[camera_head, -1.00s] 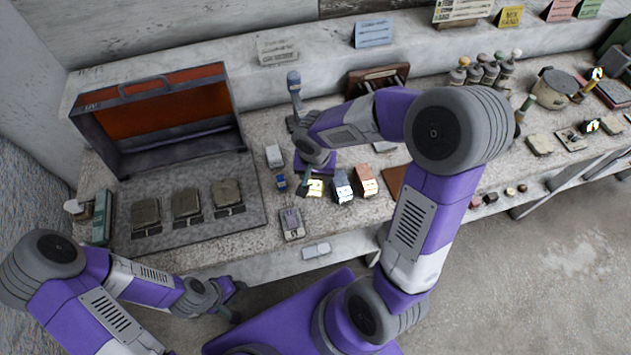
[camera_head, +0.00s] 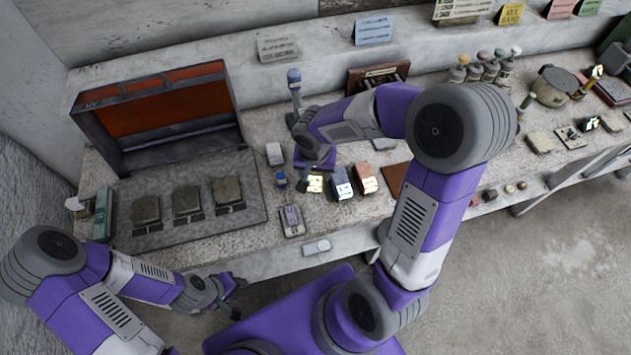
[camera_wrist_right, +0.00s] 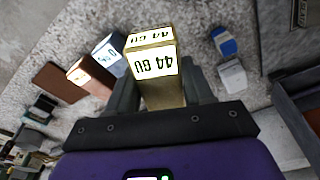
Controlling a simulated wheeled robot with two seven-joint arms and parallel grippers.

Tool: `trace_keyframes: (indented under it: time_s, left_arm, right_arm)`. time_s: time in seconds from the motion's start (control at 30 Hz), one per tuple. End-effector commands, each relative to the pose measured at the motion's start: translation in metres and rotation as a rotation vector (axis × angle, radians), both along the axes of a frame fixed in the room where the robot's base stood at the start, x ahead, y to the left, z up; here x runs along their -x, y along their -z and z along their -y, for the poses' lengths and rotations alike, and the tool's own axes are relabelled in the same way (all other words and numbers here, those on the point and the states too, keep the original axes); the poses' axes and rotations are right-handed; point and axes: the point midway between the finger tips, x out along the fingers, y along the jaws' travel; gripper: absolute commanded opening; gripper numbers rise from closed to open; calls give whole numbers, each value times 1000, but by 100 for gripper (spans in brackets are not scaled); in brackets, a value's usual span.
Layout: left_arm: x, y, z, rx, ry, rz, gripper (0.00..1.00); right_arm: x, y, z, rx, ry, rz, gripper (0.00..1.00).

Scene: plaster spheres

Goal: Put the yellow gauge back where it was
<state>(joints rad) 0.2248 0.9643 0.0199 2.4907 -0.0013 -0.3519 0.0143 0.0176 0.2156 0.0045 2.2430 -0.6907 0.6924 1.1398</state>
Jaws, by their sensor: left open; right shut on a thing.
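The yellow gauge (camera_wrist_right: 158,85) is a small block with a brass-yellow body and lit faces reading "44 GU" in the right wrist view. It stands between the two fingers of my right gripper (camera_wrist_right: 160,92), which is shut on it. In the head view the gauge (camera_head: 315,184) is partly hidden by my right gripper (camera_head: 306,182). It is at the left end of a row with a blue-grey gauge (camera_head: 342,188) and a copper gauge (camera_head: 365,182). I cannot tell whether its base touches the bench. My left gripper (camera_head: 238,290) is open and empty in front of the bench.
An open case (camera_head: 160,115) and a grey mat (camera_head: 250,205) with several plaster blocks are further left. A handheld meter (camera_head: 292,221) lies near the front edge. A brown pad (camera_head: 396,180) is right of the gauges.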

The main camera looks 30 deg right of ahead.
Motion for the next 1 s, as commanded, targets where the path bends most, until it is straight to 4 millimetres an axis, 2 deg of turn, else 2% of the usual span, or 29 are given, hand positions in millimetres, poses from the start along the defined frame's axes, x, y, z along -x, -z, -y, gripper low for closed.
trace_keyframes:
  time_s: [0.03,0.1,0.2,0.37,0.6,1.0]
  left_arm:
    - [0,5,0,0,0,0,43]
    - [0,9,0,0,0,0,43]
    - [0,12,0,0,0,0,43]
    - [0,14,0,0,0,0,43]
    - [0,24,0,0,0,0,43]
    - [0,29,0,0,0,0,43]
  right_arm:
    - [1,15,0,-1,-2,-7,27]
    - [1,28,0,0,-2,-6,27]
    - [1,41,0,0,-1,-4,27]
    - [0,51,0,0,1,-2,27]
    - [1,83,0,-1,-2,-3,27]
    - [0,86,0,-1,0,1,27]
